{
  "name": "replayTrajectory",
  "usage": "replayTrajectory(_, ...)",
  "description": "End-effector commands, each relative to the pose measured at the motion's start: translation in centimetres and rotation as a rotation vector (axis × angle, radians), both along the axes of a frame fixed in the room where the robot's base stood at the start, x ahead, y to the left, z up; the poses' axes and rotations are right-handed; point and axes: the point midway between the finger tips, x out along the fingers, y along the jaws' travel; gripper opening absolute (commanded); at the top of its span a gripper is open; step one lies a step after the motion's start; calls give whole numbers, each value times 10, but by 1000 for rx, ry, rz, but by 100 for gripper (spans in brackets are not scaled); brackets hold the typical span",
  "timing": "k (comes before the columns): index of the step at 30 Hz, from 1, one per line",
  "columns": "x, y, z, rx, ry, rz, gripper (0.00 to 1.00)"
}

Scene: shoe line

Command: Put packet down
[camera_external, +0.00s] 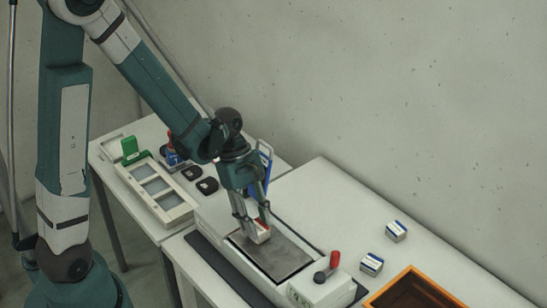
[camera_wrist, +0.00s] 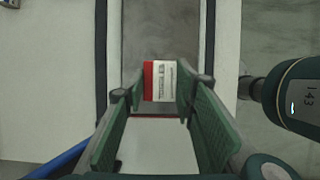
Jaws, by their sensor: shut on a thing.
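My gripper (camera_external: 254,222) points down over the dark plate (camera_external: 283,262) of the white device on the table. It is shut on a small red and white packet (camera_external: 261,232). In the wrist view the packet (camera_wrist: 162,82) shows between the fingers of my gripper (camera_wrist: 158,100), with its red end to the left and print on its white face.
A red-topped knob (camera_external: 329,265) stands at the device's front end. Two white and blue boxes (camera_external: 396,231) (camera_external: 371,264) lie to the right, near an orange-rimmed crate (camera_external: 382,294). A white compartment tray (camera_external: 157,190), black pieces (camera_external: 207,186) and a green item (camera_external: 130,147) are on the left table.

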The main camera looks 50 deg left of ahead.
Motion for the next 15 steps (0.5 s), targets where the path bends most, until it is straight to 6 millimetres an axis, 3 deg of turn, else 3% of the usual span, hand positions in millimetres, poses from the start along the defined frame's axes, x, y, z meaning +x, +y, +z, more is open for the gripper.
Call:
replayTrajectory(13,0,0,-4,0,0,0,14)
replayTrajectory(14,0,0,-4,0,0,0,29)
replayTrajectory(15,0,0,-3,0,0,0,34)
